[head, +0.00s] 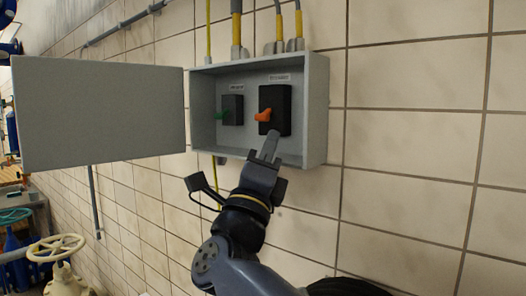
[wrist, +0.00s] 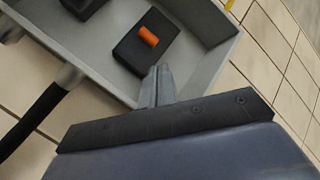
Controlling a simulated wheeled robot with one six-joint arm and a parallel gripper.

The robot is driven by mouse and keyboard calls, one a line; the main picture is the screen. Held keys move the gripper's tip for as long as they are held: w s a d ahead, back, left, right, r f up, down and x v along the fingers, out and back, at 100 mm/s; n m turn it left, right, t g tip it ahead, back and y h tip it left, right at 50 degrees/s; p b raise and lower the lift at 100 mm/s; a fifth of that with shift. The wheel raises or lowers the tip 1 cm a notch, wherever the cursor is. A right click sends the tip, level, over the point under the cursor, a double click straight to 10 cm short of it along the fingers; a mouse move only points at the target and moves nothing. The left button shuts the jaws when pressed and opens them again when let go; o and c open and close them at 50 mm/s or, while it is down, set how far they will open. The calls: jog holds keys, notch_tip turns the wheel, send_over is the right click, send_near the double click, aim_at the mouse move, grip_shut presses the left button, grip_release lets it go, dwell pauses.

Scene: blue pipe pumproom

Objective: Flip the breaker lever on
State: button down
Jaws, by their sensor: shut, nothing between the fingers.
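An open grey electrical box (head: 318,110) is fixed to the tiled wall. Inside it on the right is a black breaker (head: 283,98) with an orange lever (head: 264,116). To its left is a smaller black switch (head: 233,104) with a green lever (head: 222,116). My gripper (head: 272,136) is shut and empty, its fingertips at the box's lower front, just below the orange lever. In the wrist view the gripper (wrist: 158,70) points toward the breaker (wrist: 127,52) and its orange lever (wrist: 149,36). The fingertips appear apart from the lever.
The box's grey door (head: 100,112) stands swung open to the left. Cables enter the box from above. A cream valve wheel (head: 55,248) and a teal wheel (head: 14,216) stand at lower left. The tiled wall right of the box is clear.

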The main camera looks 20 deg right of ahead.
aim_at(266, 114)
jog(key=shift+p+x, duration=0.45)
jog(key=shift+x, duration=1.05)
jog(key=shift+f, duration=0.1)
jog(key=shift+s, duration=0.1)
jog(key=shift+a, duration=0.15)
jog(key=shift+b, duration=0.35)
jog(key=shift+s+r, duration=0.1)
jog(key=shift+r, duration=0.15)
